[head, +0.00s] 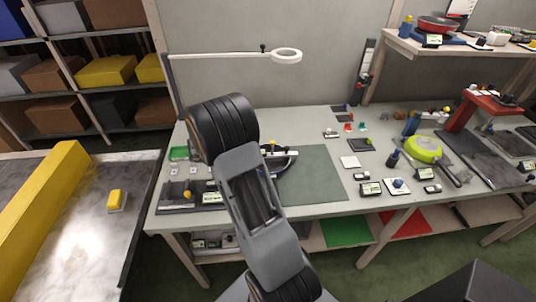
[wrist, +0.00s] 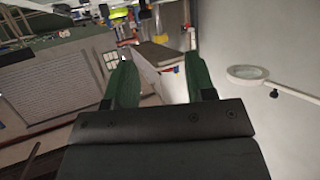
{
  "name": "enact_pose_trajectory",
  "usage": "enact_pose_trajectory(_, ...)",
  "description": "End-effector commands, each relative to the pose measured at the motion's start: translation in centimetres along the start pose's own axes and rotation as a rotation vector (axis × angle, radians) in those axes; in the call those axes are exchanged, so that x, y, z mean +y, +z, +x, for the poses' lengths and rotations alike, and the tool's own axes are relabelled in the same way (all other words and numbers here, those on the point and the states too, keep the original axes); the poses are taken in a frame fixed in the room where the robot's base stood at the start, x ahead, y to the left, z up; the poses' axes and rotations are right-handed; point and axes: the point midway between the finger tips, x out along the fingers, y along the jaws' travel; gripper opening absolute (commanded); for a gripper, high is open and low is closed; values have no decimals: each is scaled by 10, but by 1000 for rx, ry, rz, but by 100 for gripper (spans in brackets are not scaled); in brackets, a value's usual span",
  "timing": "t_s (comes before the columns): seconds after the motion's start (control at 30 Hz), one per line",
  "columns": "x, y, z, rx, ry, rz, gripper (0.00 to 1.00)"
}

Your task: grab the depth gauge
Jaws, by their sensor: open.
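I cannot tell for sure which item is the depth gauge. Small tools and blocks lie across the bench (head: 300,208); one candidate is a pale bar with a dark curved part and a yellow knob (head: 278,153), partly hidden behind my arm at the edge of the grey-green mat (head: 320,175). My gripper (wrist: 160,72) shows in the wrist view with two green fingers spread apart and nothing between them. It is raised and tilted, with the bench and the wall in its view. In the head view my arm hides the gripper.
A ring lamp (head: 287,55) reaches over the bench and also shows in the wrist view (wrist: 247,73). The mat's right part is clear.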

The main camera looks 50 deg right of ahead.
Motion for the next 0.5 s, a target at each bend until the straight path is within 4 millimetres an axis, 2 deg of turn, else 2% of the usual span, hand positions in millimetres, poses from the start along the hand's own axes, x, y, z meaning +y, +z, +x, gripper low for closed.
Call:
enact_pose_trajectory(0.2,1,-1,35,-1,2,-2,50)
enact_pose_trajectory(0.5,1,-1,54,-3,2,-2,50)
